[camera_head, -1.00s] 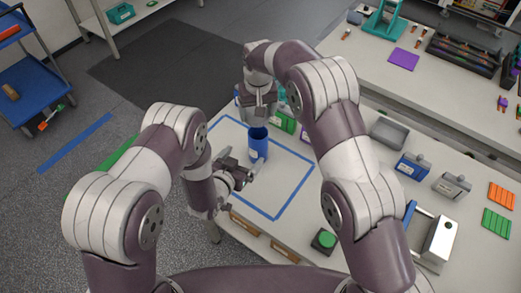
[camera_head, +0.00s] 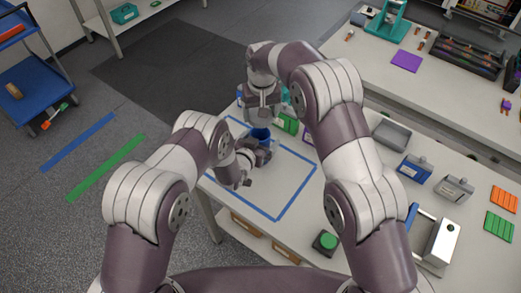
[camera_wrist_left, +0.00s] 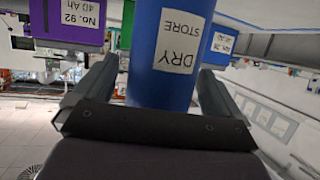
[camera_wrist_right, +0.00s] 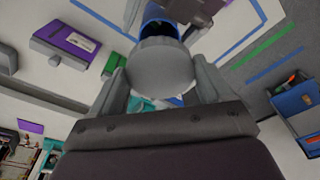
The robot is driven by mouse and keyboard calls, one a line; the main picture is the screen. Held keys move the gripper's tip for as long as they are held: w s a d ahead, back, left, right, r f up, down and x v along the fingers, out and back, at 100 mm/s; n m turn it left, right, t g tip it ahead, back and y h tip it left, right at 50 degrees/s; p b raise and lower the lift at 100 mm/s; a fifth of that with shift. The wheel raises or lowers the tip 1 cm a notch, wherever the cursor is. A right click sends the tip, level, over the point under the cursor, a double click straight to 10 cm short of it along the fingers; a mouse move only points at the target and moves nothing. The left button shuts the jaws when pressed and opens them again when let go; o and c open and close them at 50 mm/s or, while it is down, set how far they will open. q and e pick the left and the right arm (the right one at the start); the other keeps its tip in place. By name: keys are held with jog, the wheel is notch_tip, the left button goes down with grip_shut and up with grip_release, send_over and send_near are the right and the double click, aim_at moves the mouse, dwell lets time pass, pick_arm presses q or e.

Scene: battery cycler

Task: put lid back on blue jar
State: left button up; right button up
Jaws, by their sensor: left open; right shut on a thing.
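The blue jar (camera_head: 261,134) stands upright on the table inside the blue taped outline, its top open. In the left wrist view the jar (camera_wrist_left: 160,88), labelled "DRY STORE", stands between the fingers of my left gripper (camera_wrist_left: 150,92). My left gripper (camera_head: 258,154) is open around the jar; contact is unclear. My right gripper (camera_wrist_right: 162,82) is shut on a round grey lid (camera_wrist_right: 160,65). The jar's open mouth (camera_wrist_right: 158,14) shows beyond the lid. In the head view my right gripper (camera_head: 262,112) is above and behind the jar, and the lid is hard to make out there.
A green box (camera_head: 289,123) and a purple box (camera_wrist_left: 68,20) stand close behind the jar. A grey tray (camera_head: 391,135), a blue case (camera_head: 414,168) and a green button box (camera_head: 325,242) are farther right. The front of the taped area is clear.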

pick_arm(q)
jog(key=shift+w, duration=0.1)
jog(key=c, duration=1.5)
pick_arm(e)
send_near(260, 132)
jog(key=shift+s+f, duration=1.05)
jog(key=shift+f, duration=0.15)
jog(key=shift+f, duration=0.7)
jog(key=shift+f, duration=0.45)
pick_arm(q)
jog(key=shift+d+r, duration=0.1)
jog(key=shift+d, duration=0.05)
pick_arm(e)
jog(key=shift+s+f, duration=0.2)
jog(key=shift+f, duration=0.4)
jog(key=shift+s+r, duration=0.1)
jog(key=shift+s+a+r, duration=0.1)
jog(key=shift+a+r, duration=0.1)
jog(key=shift+r, duration=0.15)
